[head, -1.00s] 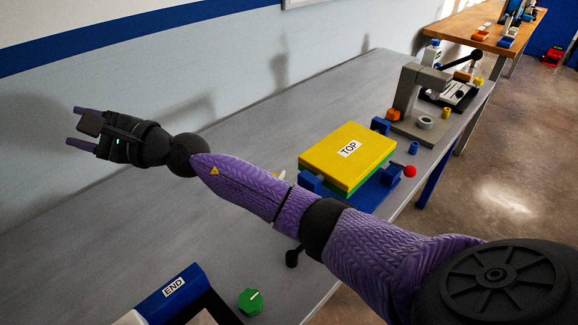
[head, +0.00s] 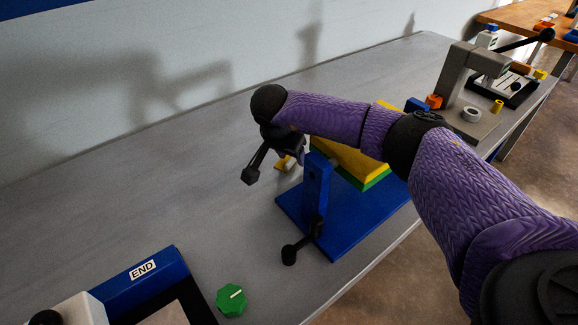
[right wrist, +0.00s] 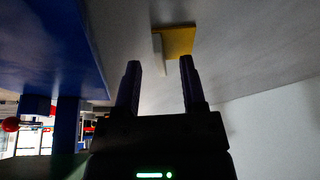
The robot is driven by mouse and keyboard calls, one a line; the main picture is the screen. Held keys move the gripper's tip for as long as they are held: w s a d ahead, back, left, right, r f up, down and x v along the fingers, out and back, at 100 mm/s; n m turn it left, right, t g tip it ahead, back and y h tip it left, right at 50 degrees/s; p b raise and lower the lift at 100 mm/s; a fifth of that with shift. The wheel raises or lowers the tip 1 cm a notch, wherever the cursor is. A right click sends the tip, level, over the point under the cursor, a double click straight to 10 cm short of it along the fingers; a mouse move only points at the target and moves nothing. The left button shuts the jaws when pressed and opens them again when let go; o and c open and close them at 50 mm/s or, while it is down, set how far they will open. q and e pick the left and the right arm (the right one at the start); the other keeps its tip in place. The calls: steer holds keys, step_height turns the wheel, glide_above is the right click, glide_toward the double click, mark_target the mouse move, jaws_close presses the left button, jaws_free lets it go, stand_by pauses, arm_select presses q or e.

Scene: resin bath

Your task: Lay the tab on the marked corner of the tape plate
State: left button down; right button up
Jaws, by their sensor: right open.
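A small flat yellow piece with a pale upright strip, which looks like the tab (right wrist: 178,42), lies on the grey bench beyond my right fingertips in the right wrist view. Part of it shows in the head view (head: 284,163), below my right wrist. My right gripper (right wrist: 160,64) is open, with nothing between its fingers; the pale strip lines up with the gap. In the head view the gripper (head: 291,154) is mostly hidden behind the wrist and a blue post. I cannot tell which thing is the tape plate, and no marked corner is clear. My left gripper is out of view.
A blue fixture (head: 345,222) with posts and black levers stands close to my right gripper. Behind my forearm is a yellow and green block (head: 352,160). A blue END frame (head: 143,272) and a green knob (head: 231,299) are at the front left. A grey press (head: 460,75) stands at the back right.

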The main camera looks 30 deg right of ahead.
steer(key=shift+w+d+f, duration=0.1)
steer(key=shift+d+f, duration=0.05)
steer(key=shift+f, duration=0.35)
steer(key=shift+r, duration=0.15)
steer(key=shift+c, duration=0.4)
jaws_close()
